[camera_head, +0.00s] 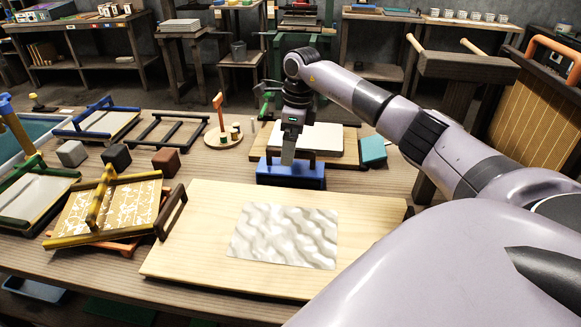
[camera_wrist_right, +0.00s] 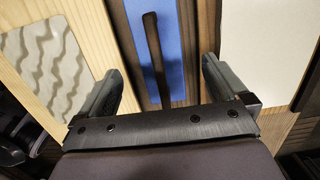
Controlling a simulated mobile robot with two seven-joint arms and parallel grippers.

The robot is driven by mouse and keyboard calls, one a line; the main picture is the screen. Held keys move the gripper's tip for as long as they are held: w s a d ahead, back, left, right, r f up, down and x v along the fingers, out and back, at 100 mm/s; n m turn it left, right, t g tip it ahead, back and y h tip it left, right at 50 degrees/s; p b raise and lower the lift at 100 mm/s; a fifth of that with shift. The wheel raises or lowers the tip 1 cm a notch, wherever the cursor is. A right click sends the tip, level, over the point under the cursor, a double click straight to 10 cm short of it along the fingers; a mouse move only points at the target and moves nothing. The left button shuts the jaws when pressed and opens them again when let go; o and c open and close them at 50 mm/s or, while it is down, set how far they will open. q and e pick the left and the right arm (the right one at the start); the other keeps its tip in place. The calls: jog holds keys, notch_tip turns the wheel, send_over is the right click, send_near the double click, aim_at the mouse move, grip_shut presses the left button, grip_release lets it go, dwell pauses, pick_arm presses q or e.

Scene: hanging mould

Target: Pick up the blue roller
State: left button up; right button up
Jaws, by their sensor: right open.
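The blue roller (camera_head: 291,178) lies near the middle of the table, just behind the pale wooden board. My right gripper (camera_head: 288,158) is directly over it, pointing down. In the right wrist view the roller shows as a blue strip (camera_wrist_right: 175,50) with a dark bar-like handle (camera_wrist_right: 153,50) over it. My right gripper (camera_wrist_right: 160,78) is open there, one finger on each side of the handle, with gaps visible. Whether the fingertips reach down to the handle's height is hard to tell. My left gripper is not in view.
A wooden board (camera_head: 190,235) with a grey rippled sheet (camera_head: 285,235) lies in front. A white stack (camera_head: 318,140) is behind the roller and a teal block (camera_head: 373,152) to its right. Grey, black and brown blocks and wooden frames fill the left side.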

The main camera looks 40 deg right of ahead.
notch_tip(320, 180, down, 5)
jog(key=shift+a+r, duration=0.1)
jog(key=shift+r, duration=0.05)
jog(key=shift+f, duration=0.3)
jog(key=c, duration=1.1)
jog(key=shift+w, duration=0.1)
jog(key=shift+r, duration=0.15)
